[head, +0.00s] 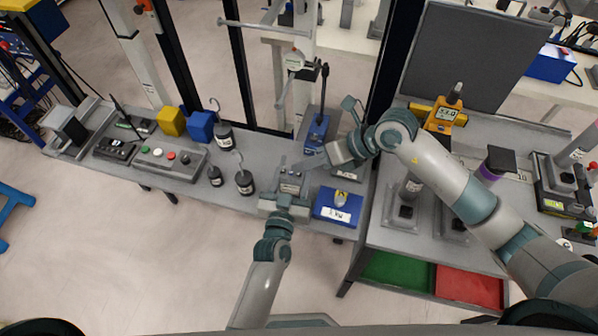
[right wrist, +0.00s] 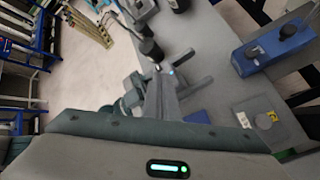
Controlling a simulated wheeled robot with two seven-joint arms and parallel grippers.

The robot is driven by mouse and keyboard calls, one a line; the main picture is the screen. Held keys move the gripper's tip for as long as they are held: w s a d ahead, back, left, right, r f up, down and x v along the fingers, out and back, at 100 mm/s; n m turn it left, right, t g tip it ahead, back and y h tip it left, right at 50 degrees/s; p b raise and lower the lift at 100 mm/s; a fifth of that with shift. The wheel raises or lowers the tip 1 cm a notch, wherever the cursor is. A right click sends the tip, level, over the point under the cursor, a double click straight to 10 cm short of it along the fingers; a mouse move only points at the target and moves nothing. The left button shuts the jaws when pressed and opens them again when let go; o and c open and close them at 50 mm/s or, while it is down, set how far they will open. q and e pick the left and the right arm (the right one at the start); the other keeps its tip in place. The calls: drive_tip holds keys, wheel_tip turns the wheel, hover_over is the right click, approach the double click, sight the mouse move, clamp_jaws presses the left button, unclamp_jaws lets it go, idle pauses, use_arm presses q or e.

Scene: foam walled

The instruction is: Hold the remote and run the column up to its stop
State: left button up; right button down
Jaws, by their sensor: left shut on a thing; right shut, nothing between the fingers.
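A small grey remote (head: 291,182) with buttons on its face is held at the front edge of the left bench. My left gripper (head: 287,195) comes up from below and is shut on it. My right gripper (head: 314,162) reaches in from the right, shut and empty, with its tips just beside or over the remote; contact cannot be told. In the right wrist view its fingers (right wrist: 163,88) point at the grey parts around the remote, which is mostly hidden.
A blue box (head: 338,206) with a knob stands right of the remote. A blue lever device (head: 318,131) stands behind. Black hooked weights (head: 244,182), a grey button box (head: 168,158), and yellow (head: 171,121) and blue blocks are left. A grey panel (head: 477,55) stands on the right bench.

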drive_tip(key=shift+r, duration=0.3)
drive_tip(key=shift+r, duration=0.1)
drive_tip(key=shift+r, duration=2.4)
use_arm(q)
drive_tip(key=o, duration=1.2)
drive_tip(key=v, duration=1.2)
